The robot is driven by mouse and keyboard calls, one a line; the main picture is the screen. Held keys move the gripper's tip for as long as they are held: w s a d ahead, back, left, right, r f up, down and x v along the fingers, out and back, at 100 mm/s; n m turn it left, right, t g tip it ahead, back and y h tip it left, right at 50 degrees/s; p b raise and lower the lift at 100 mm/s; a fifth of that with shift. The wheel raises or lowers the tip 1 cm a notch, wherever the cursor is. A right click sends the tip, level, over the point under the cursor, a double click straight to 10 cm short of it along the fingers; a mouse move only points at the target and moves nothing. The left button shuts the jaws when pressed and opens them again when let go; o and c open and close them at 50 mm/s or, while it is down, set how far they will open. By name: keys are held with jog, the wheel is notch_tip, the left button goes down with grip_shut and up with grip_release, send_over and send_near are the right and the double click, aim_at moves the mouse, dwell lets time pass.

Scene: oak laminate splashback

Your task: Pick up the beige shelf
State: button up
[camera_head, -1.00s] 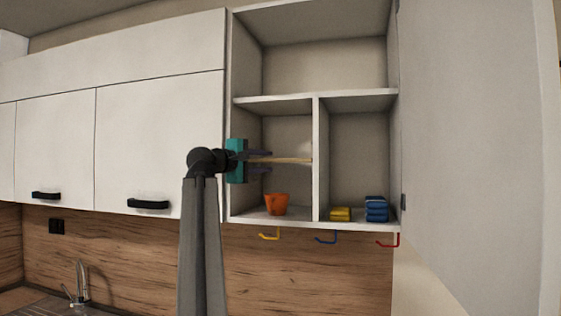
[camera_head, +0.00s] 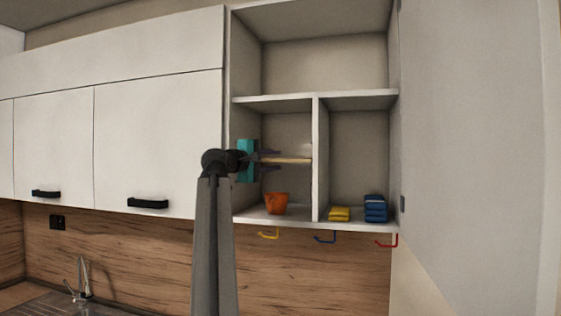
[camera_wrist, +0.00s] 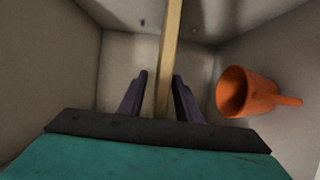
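The beige shelf (camera_head: 298,161) is a thin board seen edge-on in the left middle compartment of the open wall cabinet, meeting the upright divider at its right end. It also shows in the wrist view (camera_wrist: 169,60), running away between my fingers. My gripper (camera_head: 280,160), teal with dark fingers, reaches into that compartment. The wrist view shows my gripper (camera_wrist: 160,78) open, one finger on each side of the shelf, with gaps between fingers and board.
Hooks hang underneath. A closed white door (camera_head: 160,150) lies left.

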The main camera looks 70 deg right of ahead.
grip_shut()
jog(key=shift+r, duration=0.15)
dwell(0.4)
